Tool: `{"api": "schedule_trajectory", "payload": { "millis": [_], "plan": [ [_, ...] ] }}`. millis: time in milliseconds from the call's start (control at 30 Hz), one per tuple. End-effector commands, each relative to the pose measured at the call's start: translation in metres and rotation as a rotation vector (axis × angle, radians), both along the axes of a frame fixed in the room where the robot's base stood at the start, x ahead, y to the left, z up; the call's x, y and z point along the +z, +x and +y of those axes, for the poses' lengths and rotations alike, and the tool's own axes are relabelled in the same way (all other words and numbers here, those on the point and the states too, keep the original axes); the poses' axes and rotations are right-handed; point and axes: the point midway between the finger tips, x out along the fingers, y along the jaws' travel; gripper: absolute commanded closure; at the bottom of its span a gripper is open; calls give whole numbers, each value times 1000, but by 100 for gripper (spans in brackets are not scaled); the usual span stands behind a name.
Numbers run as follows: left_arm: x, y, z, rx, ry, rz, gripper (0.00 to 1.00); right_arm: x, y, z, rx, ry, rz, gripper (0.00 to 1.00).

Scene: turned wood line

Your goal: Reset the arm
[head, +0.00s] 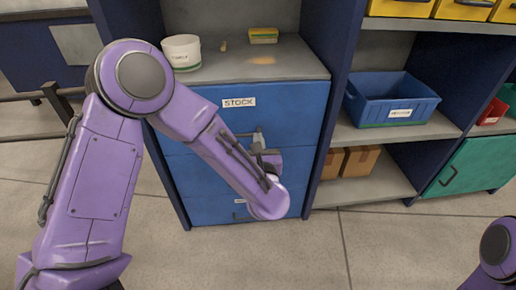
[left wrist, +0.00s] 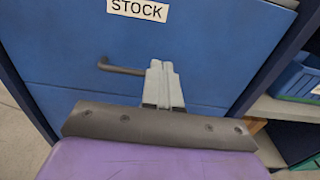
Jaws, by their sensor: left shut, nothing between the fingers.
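My left arm reaches in front of the blue drawer unit, and its gripper (head: 260,140) is in front of the upper drawer (head: 290,100) labelled STOCK. In the left wrist view the two grey fingers (left wrist: 161,66) are together with nothing between them. The dark drawer handle (left wrist: 118,69) shows just left of the fingertips, and its right part is hidden behind them. I cannot tell whether the fingers touch it. The drawers look closed. Part of my right arm shows at the lower right of the head view; its gripper is out of frame.
A white tub (head: 182,52) and a yellow box (head: 264,35) stand on the unit's grey top (head: 225,65). Right of it, shelves hold a blue bin (head: 388,98) and cardboard boxes (head: 360,160). A green cabinet door (head: 475,165) is farther right. The floor (head: 390,245) in front is clear.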

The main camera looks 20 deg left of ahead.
Motion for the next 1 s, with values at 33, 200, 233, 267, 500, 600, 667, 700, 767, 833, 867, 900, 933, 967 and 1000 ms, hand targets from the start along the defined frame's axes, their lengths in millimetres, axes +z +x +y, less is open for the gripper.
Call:
{"api": "schedule_trajectory", "payload": {
  "millis": [33,200,233,267,500,600,667,700,767,833,867,900,933,967,1000],
  "plan": [
    [0,-8,-5,-3,1,1,100,0,0,0,0,0,0,57],
    [0,-21,-13,-2,0,1,100,0,0,0,0,0,0,57],
    [0,-22,-13,-1,-1,1,100,0,0,0,0,0,0,57],
    [0,-22,-13,-1,-1,1,100,0,0,0,0,0,0,57],
    [-5,-18,-22,-60,236,157,100,0,0,0,0,0,0,57],
    [-27,-18,-33,-195,636,411,100,0,0,0,0,0,0,57],
    [-56,-25,-33,-304,930,594,100,0,0,0,0,0,0,57],
    [-84,-35,-31,-394,1131,723,100,0,0,0,0,0,0,57],
    [-132,-59,-23,-561,1436,912,100,0,0,0,0,0,0,57],
    [-183,-96,-11,-779,1735,1082,100,0,0,0,0,0,0,57],
    [-202,-113,-5,-872,1838,1135,100,0,0,0,0,0,0,57],
    [-224,-135,3,-993,1955,1192,100,0,0,0,0,0,0,57],
    [-238,-152,9,-1082,2028,1226,100,0,0,0,0,0,0,57],
    [-250,-169,15,-1162,2083,1253,100,1,0,0,0,0,0,57],
    [-265,-190,23,-1267,2145,1282,100,1,0,0,0,0,0,57]
  ]
}}
